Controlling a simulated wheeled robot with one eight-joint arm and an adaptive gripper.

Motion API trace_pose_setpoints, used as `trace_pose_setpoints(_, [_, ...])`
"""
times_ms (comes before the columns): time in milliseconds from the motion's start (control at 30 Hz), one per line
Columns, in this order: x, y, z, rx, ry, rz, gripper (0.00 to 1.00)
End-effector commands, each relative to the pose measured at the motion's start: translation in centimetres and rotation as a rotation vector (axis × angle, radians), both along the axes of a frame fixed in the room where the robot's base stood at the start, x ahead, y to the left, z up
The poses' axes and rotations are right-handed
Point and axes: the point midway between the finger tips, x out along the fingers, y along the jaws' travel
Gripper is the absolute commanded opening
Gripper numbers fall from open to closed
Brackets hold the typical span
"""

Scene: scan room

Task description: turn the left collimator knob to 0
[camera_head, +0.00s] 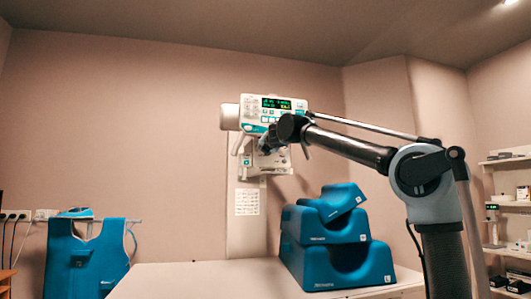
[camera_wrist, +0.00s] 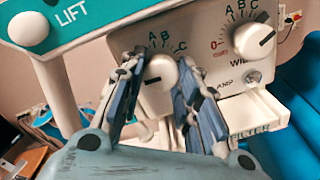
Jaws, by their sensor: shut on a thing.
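The left collimator knob (camera_wrist: 161,72) is a white round knob with a dark pointer mark, seen in the wrist view. Its mark points left and slightly down, and the letters A, B and C show above it. The 0 of its scale is hidden, with a finger over the left side. My gripper (camera_wrist: 160,66) has one finger on each side of this knob and is shut on it. In the head view my gripper (camera_head: 268,138) is at the collimator (camera_head: 270,162), small and partly hidden by my arm.
The right knob (camera_wrist: 254,40) stands close by, its mark towards C. A FILTER slot part (camera_wrist: 250,115) lies below, and a LIFT panel (camera_wrist: 70,20) with a handle is at upper left. Blue foam blocks (camera_head: 335,262) sit on the white table (camera_head: 190,280).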

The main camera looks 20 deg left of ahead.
Motion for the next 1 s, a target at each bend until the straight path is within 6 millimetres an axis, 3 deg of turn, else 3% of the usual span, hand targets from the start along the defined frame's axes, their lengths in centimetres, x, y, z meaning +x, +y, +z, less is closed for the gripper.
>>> trace_pose_setpoints(800, [0.06,-0.03,-0.04,-0.101,-0.062,0.0,0.06])
trace_pose_setpoints(833, [0.07,-0.04,-0.03,-0.1,-0.062,-0.001,0.37])
trace_pose_setpoints(900, [0.05,-0.03,-0.02,-0.101,-0.062,0.0,0.5])
trace_pose_setpoints(1000, [0.04,-0.03,-0.02,-0.101,-0.062,0.0,0.5])
